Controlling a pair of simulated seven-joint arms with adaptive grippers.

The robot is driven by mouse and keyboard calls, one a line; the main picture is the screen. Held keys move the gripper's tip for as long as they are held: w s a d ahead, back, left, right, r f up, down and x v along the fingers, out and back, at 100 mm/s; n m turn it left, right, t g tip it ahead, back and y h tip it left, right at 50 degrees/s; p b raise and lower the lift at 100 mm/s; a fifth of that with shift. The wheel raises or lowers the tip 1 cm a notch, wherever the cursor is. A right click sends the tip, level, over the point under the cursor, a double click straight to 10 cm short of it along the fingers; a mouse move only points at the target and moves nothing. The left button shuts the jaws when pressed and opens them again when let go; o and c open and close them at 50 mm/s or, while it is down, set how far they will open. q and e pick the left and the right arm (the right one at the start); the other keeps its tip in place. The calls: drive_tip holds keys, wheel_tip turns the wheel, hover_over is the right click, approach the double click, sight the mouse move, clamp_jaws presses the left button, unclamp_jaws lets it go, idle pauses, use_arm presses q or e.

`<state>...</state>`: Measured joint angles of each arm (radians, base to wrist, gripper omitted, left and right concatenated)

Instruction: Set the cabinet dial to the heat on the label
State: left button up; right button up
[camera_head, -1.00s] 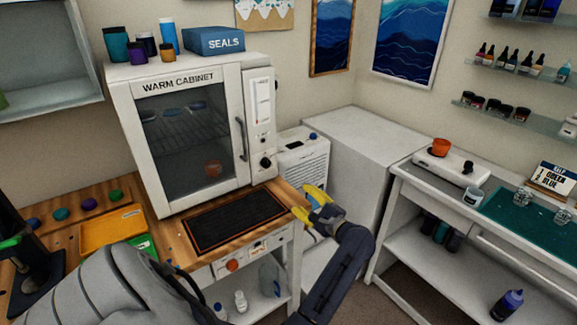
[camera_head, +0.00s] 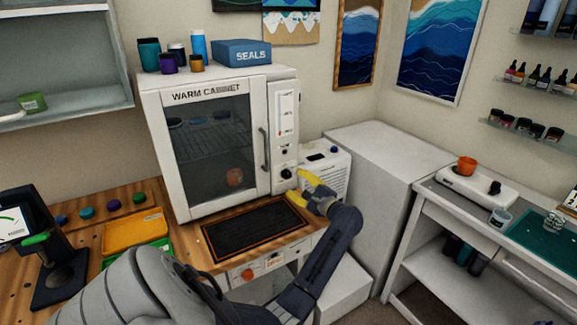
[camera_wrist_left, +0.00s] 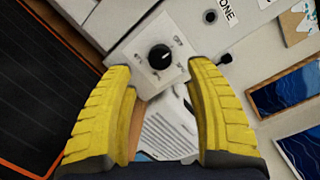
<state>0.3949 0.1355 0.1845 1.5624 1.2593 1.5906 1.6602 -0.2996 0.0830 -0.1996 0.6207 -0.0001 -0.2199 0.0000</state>
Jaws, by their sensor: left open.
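The white warm cabinet (camera_head: 205,85) stands on the wooden bench with its glass door shut. Its black dial (camera_head: 287,173) is low on the right-hand panel, under a gauge strip (camera_head: 286,112) with a red mark near its bottom. In the left wrist view the dial (camera_wrist_left: 159,56) sits on a pale plate with small printed marks around it, too small to read surely. My left gripper (camera_head: 301,188) is open and empty, just in front and to the right of the dial. In the wrist view its yellow fingers (camera_wrist_left: 159,70) are spread either side of the dial plate, apart from the knob.
A black mat (camera_head: 250,229) with an orange edge lies before the cabinet. An orange cup (camera_head: 235,177) is inside it. A blue SEALS box (camera_head: 241,53) and several cups stand on top. A vented white unit (camera_head: 325,170) is right of the cabinet, close to my gripper.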

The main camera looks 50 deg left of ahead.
sight(288, 175)
use_arm(q)
drive_tip(key=shift+w+a, duration=0.2)
drive_tip(key=shift+a, duration=2.7)
drive_tip(key=shift+o, duration=0.3)
clamp_jaws()
